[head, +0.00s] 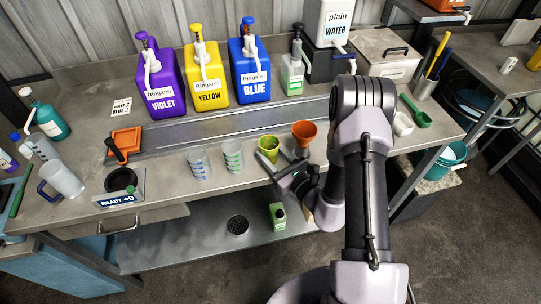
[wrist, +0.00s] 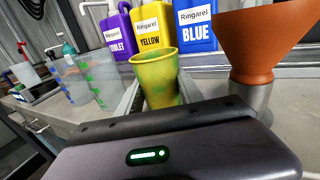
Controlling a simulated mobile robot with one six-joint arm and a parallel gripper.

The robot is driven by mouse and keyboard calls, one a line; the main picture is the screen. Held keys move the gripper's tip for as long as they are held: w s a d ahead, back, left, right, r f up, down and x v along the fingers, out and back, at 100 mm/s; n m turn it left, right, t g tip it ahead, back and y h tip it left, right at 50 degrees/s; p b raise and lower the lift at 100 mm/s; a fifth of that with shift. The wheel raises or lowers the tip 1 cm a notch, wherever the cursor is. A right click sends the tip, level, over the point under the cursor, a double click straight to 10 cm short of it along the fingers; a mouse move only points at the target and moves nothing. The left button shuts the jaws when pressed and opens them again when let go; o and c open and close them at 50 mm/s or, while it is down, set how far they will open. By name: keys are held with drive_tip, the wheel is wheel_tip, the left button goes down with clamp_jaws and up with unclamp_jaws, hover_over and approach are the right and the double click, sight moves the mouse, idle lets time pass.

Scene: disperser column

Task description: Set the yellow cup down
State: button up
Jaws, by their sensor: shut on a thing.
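The yellow cup (head: 268,147), mottled with green, is upright or nearly so at the counter's front edge in the head view. My gripper (head: 278,163) reaches it from the front and is shut on it. In the wrist view the yellow cup (wrist: 155,72) stands between the two fingers, its lower part hidden behind the gripper body. I cannot tell whether its base touches the counter (head: 215,173).
An orange funnel (head: 304,131) stands close to the right of the cup. Two clear graduated cups (head: 233,156) (head: 198,162) stand to its left. Violet (head: 165,82), yellow (head: 206,78) and blue (head: 250,74) dispensers stand behind a metal channel (head: 190,128).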

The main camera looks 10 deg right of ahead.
drive_tip(key=shift+r, duration=0.1)
drive_tip(key=shift+f, duration=0.2)
drive_tip(key=o, duration=1.3)
